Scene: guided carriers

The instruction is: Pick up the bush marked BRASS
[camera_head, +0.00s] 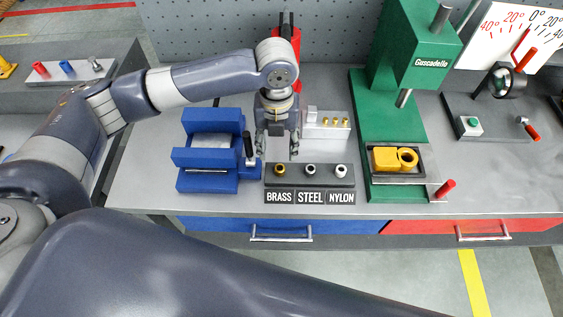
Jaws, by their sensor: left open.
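The BRASS bush (280,169) is a small gold ring standing in the left place of a dark rack (317,183), above the label BRASS. A dark grey bush (310,170) stands above STEEL and a white bush (341,171) above NYLON. My left gripper (278,154) points down just behind and above the BRASS bush, its fingers apart with nothing seen between them. Whether a finger touches the rack cannot be told. My right gripper is not in view.
A blue vise (208,156) stands close on the left, its dark handle near my gripper. A light block with brass pieces (327,124) is behind the rack. A green press (390,105) with a yellow part (387,158) stands on the right. Bare bench (140,190) lies at the left.

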